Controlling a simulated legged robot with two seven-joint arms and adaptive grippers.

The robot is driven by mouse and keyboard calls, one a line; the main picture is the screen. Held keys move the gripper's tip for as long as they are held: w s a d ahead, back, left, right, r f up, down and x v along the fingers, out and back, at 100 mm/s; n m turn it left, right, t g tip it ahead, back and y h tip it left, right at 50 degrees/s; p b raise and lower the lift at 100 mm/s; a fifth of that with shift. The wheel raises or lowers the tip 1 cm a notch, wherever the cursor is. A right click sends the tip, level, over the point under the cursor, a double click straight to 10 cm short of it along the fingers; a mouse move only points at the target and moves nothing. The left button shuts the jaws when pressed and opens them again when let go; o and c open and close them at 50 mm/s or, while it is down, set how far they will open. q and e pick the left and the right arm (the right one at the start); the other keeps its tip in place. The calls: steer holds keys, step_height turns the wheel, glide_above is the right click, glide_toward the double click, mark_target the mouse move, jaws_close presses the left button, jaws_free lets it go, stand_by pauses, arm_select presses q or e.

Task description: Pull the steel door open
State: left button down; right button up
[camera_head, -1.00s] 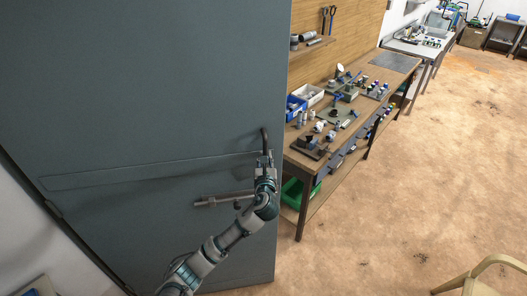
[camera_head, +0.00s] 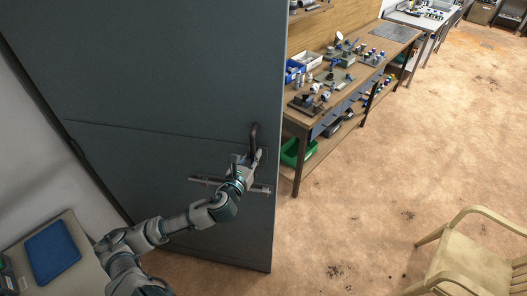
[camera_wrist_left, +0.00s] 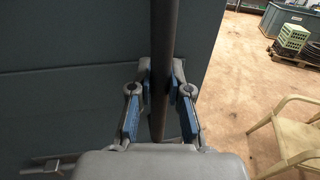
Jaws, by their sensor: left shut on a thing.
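The steel door (camera_head: 150,90) is a large grey-blue panel filling the left and middle of the head view. Its free right edge stands in front of the wooden workbench. A dark upright bar handle (camera_head: 254,137) is near that edge; it also runs up the middle of the left wrist view (camera_wrist_left: 165,40). My left gripper (camera_head: 255,158) is shut on the handle, with its blue-padded fingers (camera_wrist_left: 160,85) on either side of the bar. A horizontal metal bar (camera_head: 205,181) is on the door below the handle, partly behind my left arm. My right gripper is out of view.
The workbench (camera_head: 300,118) with small parts and a green bin (camera_head: 296,151) stands just right of the door. A wooden chair (camera_head: 470,262) is at the lower right. A blue tray (camera_head: 52,252) lies on a surface at the lower left. Open floor lies between door and chair.

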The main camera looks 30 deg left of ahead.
arm_select(q)
steer(key=shift+s+d+r, duration=0.1)
steer(key=shift+s+r, duration=0.1)
steer(key=shift+s, duration=0.2)
steer(key=shift+w, duration=0.1)
steer(key=c, duration=1.1)
jaws_free()
steer(key=shift+f, duration=0.1)
glide_toward(258, 123)
steer(key=w, duration=0.5)
steer(key=shift+a, duration=0.3)
